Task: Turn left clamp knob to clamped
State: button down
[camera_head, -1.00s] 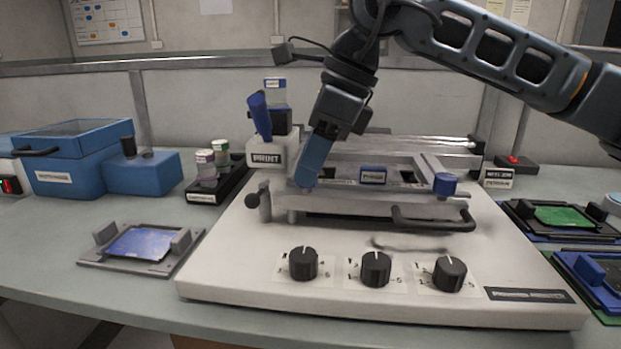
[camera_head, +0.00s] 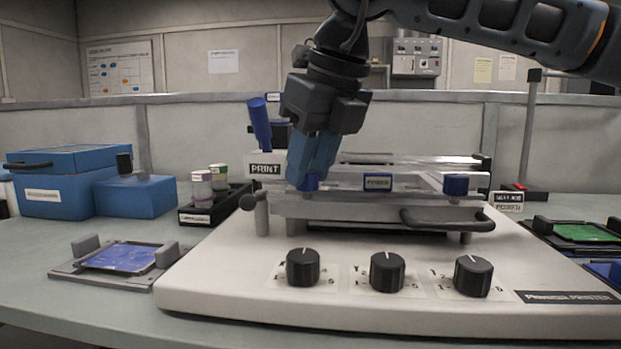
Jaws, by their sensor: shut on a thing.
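The left clamp knob (camera_head: 309,184) is a small blue knob on the left front of the printer's frame. Only its lower part shows; the fingers cover the rest. My gripper (camera_head: 308,176) has blue fingers, points down and is shut on this knob. The matching right clamp knob (camera_head: 456,185) is blue and stands uncovered at the frame's right front. I cannot read either knob's turn position.
The white printer base (camera_head: 230,281) carries several black dials and a dark front handle (camera_head: 447,219). A blue lever (camera_head: 260,122) rises behind the PRINT label. A board fixture (camera_head: 122,258) lies left, blue boxes (camera_head: 70,180) behind it. Green boards lie right.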

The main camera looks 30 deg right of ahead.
jog(key=shift+m, duration=0.4)
jog(key=c, duration=0.8)
grip_release()
jog(key=shift+p+v, duration=0.8)
jog(key=shift+v, duration=3.1)
jog(key=shift+a, duration=0.15)
